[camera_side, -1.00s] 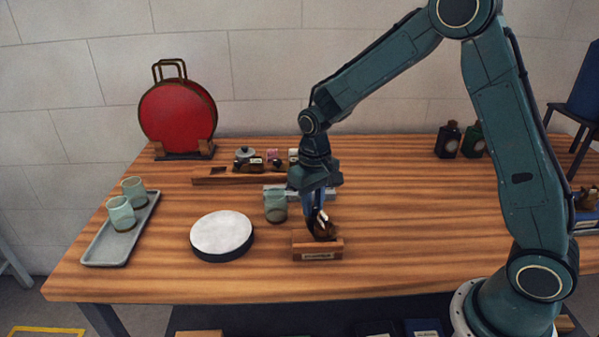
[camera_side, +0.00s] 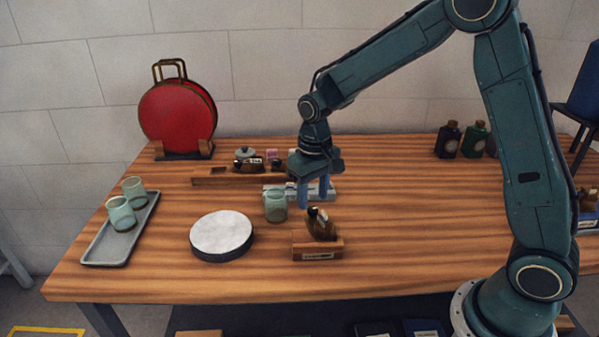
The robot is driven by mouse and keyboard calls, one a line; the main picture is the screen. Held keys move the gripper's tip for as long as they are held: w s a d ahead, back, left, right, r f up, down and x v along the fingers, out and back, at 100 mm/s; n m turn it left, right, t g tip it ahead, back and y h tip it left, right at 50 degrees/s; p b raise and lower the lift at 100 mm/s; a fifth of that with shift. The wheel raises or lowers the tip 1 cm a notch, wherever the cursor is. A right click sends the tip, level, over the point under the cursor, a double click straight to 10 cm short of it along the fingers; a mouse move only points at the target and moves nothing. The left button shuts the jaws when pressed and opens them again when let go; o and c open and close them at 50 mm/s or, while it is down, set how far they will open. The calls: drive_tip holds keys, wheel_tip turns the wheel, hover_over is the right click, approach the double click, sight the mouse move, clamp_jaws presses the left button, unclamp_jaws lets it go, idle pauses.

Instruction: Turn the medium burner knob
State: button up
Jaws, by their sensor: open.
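I cannot make out a burner or a medium burner knob in the side view. My gripper (camera_side: 313,200) is open and empty, pointing down with its blue fingers apart. It hangs above and behind a small brown bottle (camera_side: 321,228). The bottle sits in a wooden holder (camera_side: 318,250) with a label on its front. The fingers appear in front of a light grey tray-like piece (camera_side: 274,190), and hide part of it. I cannot tell whether that piece has any knobs.
A green glass cup (camera_side: 276,207) stands left of the bottle. A round white-topped disc (camera_side: 221,232) lies further left. A grey tray (camera_side: 107,247) holds two cups. A wooden rack (camera_side: 210,180), a red round case (camera_side: 176,117) and dark bottles (camera_side: 448,140) stand at the back.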

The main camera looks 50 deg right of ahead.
sight(316, 210)
wheel_tip(316, 210, up, 11)
idle(0.4)
drive_tip(key=shift+s, duration=0.1)
drive_tip(key=s+r+n+t, duration=0.1)
drive_tip(key=s+r+t, duration=0.1)
drive_tip(key=s, duration=1)
drive_tip(key=s+r+t, duration=0.3)
drive_tip(key=s, duration=0.9)
drive_tip(key=shift+s+d+r+n+t, duration=0.2)
drive_tip(key=shift+d+n+t, duration=0.1)
drive_tip(key=shift+d+n, duration=0.1)
